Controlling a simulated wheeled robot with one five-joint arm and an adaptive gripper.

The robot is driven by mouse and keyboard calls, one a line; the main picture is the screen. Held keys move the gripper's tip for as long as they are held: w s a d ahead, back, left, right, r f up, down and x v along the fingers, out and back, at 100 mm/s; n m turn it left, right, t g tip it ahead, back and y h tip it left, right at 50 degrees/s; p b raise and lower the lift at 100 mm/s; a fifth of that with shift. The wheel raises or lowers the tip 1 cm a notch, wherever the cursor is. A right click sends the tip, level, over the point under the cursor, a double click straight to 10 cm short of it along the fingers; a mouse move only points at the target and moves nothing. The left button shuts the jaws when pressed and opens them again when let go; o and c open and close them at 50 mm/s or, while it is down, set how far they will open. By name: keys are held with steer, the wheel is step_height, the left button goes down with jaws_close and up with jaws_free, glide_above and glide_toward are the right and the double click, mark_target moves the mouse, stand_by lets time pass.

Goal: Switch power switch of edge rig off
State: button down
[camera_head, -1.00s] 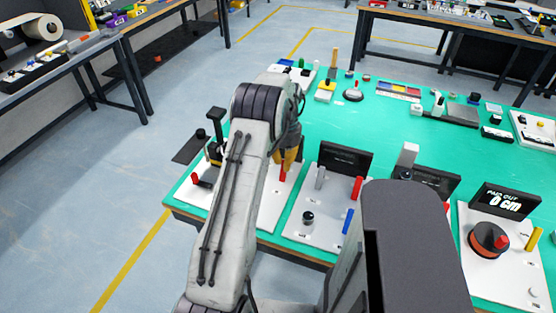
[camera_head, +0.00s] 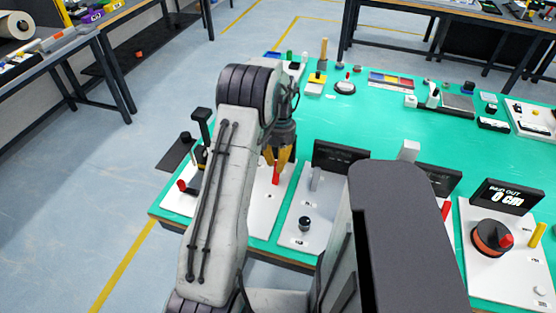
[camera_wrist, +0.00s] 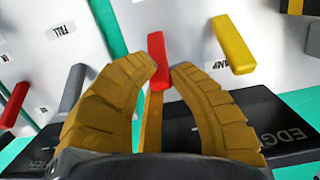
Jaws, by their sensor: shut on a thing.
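A red lever (camera_wrist: 158,55) stands on the white panel (camera_wrist: 190,20) of the rig whose black display (camera_wrist: 270,125) reads "EDGE". My gripper (camera_wrist: 164,75) has its two ochre fingers closed in on this lever, with its upper part showing beyond the fingertips. The head view shows my gripper (camera_head: 278,156) pointing down over the red lever (camera_head: 276,174). My arm hides much of the white panel (camera_head: 262,212) there. I cannot read a label for the red lever.
A yellow lever (camera_wrist: 232,45) stands close to the right in the wrist view. A grey lever (camera_wrist: 72,88) and another red lever (camera_wrist: 15,104) stand to the left by a "FILL" label. Neighbouring panels line the green table (camera_head: 360,120); its middle is mostly clear.

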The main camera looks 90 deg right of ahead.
steer(key=c, duration=1.1)
jaws_free()
steer(key=shift+c, duration=0.2)
steer(key=shift+r, duration=0.1)
step_height(320, 180, up, 12)
steer(key=d, duration=0.1)
steer(key=shift+s+d, duration=0.15)
steer(key=shift+d, duration=0.2)
